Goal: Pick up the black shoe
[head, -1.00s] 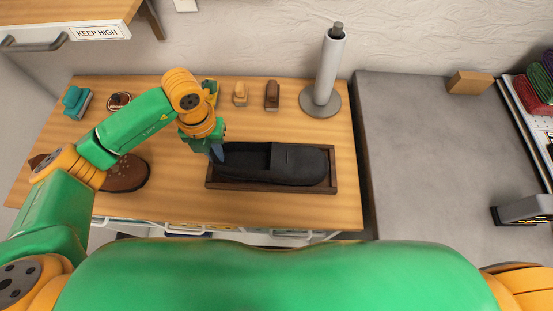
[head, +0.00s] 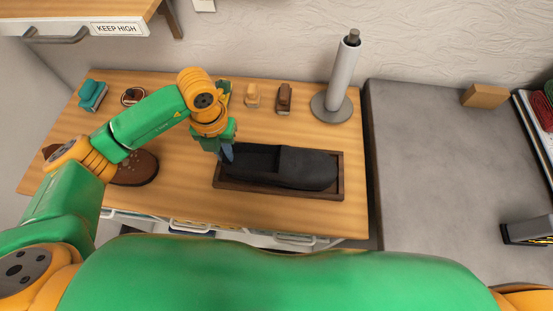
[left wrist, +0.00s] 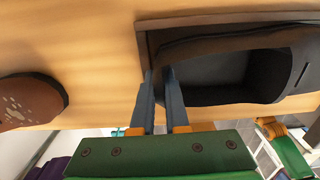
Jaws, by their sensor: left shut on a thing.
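The black shoe (head: 305,168) lies lengthwise over a dark wooden tray (head: 280,191) on the wooden table, its heel to the left. My left gripper (head: 227,153) is shut on the rim of the shoe's heel. In the left wrist view the fingers (left wrist: 162,80) pinch the heel edge, and the shoe's open inside (left wrist: 215,80) shows to their right. The shoe covers part of the tray's back rim; whether its sole is clear of the tray floor I cannot tell. My right gripper is out of view.
A brown shoe (head: 136,168) stands to the left, partly behind my left arm. Brushes (head: 284,97) and a teal item (head: 92,95) line the table's back. A grey post on a round base (head: 332,108) stands at the back right. A grey bench (head: 430,150) adjoins on the right.

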